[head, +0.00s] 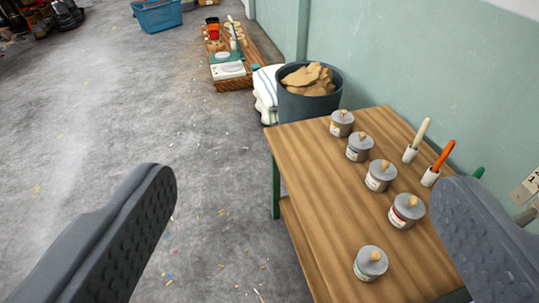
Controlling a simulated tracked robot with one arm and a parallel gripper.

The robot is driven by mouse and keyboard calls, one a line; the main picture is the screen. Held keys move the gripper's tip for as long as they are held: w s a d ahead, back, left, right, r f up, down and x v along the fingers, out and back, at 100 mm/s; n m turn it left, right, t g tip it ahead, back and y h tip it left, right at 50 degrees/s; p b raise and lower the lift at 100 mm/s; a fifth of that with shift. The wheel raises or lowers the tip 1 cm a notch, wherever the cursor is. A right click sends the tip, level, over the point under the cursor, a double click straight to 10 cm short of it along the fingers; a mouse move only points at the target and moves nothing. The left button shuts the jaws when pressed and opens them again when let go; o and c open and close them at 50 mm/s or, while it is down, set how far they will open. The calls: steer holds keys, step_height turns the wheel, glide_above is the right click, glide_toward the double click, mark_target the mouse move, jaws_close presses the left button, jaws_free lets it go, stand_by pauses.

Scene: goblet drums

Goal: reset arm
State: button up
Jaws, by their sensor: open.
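My gripper (305,228) is open, with its two dark grey fingers wide apart at the lower left and lower right of the head view. Nothing is between the fingers. The left finger shows over the grey floor. The right finger shows in front of the wooden table (300,165) and hides part of its right side. Several grey lidded jars with wooden knobs stand on the table: one jar (370,263) is near the front, apart from a row that runs back to a far jar (342,123).
A white-handled tool (421,133) and an orange-handled tool (443,156) stand upright in holders near the green wall (420,60). A dark bin (311,106) with brown lumps stands behind the table. A low wooden bench (238,84) and blue crate (157,15) are farther back. Left floor is mostly clear.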

step_height(320, 180, up, 13)
steer(key=p, duration=1.2)
steer(key=shift+p, duration=0.3)
steer(key=shift+w, duration=0.1)
